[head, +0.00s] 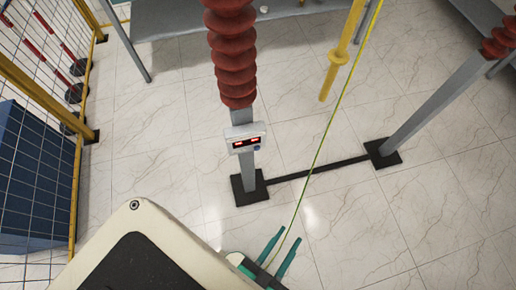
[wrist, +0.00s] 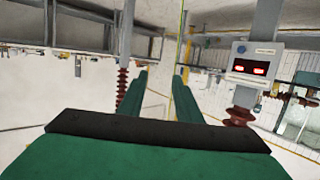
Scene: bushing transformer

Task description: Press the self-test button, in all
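A small white box (head: 245,138) with two red lit displays is fixed on the grey post under the red ribbed insulator. A small blue round button (head: 257,148) shows at its lower right. In the wrist view, which looks upside down, the box (wrist: 257,66) is at the right, with the blue button (wrist: 241,49) at its upper left. My gripper (head: 289,236) is at the lower middle of the head view, below and right of the box and apart from it. Its two teal fingers are spread with nothing held; they also show in the wrist view (wrist: 160,75).
The red insulator (head: 232,55) rises above the box. A black floor bar (head: 315,170) joins the post bases. A yellow-green cable (head: 325,135) runs past the fingers; contact cannot be told. A yellow rod (head: 340,55) hangs to the right. A yellow-framed mesh fence (head: 45,90) stands left.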

